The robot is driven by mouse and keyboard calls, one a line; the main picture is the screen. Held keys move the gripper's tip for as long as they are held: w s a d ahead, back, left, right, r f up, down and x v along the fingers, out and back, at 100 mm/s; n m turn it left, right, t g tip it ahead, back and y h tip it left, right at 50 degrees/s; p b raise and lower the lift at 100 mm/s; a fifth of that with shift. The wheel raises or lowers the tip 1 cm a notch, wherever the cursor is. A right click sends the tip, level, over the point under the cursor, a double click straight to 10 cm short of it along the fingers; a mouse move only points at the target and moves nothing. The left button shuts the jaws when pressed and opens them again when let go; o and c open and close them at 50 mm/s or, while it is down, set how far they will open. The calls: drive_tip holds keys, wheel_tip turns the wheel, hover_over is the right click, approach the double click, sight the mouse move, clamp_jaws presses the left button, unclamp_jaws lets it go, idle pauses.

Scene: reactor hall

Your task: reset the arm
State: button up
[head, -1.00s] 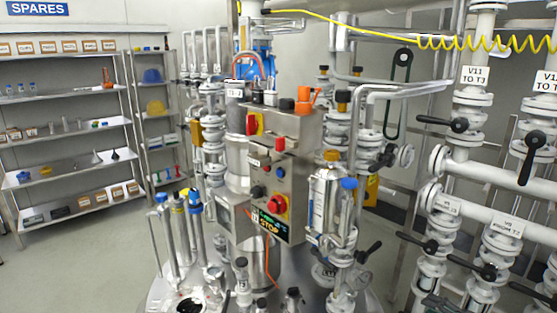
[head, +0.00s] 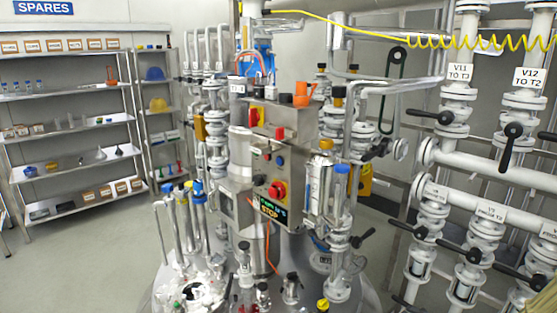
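No part of my arm or gripper can be made out for certain in the head view, so whether the gripper is open or shut is hidden. In front of me stands a steel control box (head: 268,165) with a red knob on a yellow plate (head: 277,191) and a lit display (head: 271,210) with the word STOP. An orange cup-shaped item (head: 304,95) is on top of the box.
White valve pipework (head: 485,175) with black handles fills the right side. A yellow coiled hose (head: 480,42) hangs above it. Spares shelves (head: 70,125) stand at the back left. Open floor (head: 110,245) lies in front of them. A vessel with several fittings (head: 200,285) is low in front.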

drive_tip(key=s+a+f+n+g+h, duration=0.35)
drive_tip(key=s+a+f+g, duration=0.25)
drive_tip(key=s+a+f, duration=0.65)
drive_tip(key=s+a+f+n+g+h, duration=0.1)
drive_tip(key=s+a+f+n+g, duration=0.1)
drive_tip(key=s, duration=0.9)
drive_tip(key=s+a+f+n+g+h, duration=0.2)
drive_tip(key=s+f+n+g, duration=0.1)
drive_tip(key=s, duration=0.9)
drive_tip(key=shift+s+a+f+n+g, duration=0.2)
drive_tip(key=shift+f+n+g, duration=0.2)
drive_tip(key=shift+f+n, duration=0.25)
drive_tip(key=shift+d, duration=0.1)
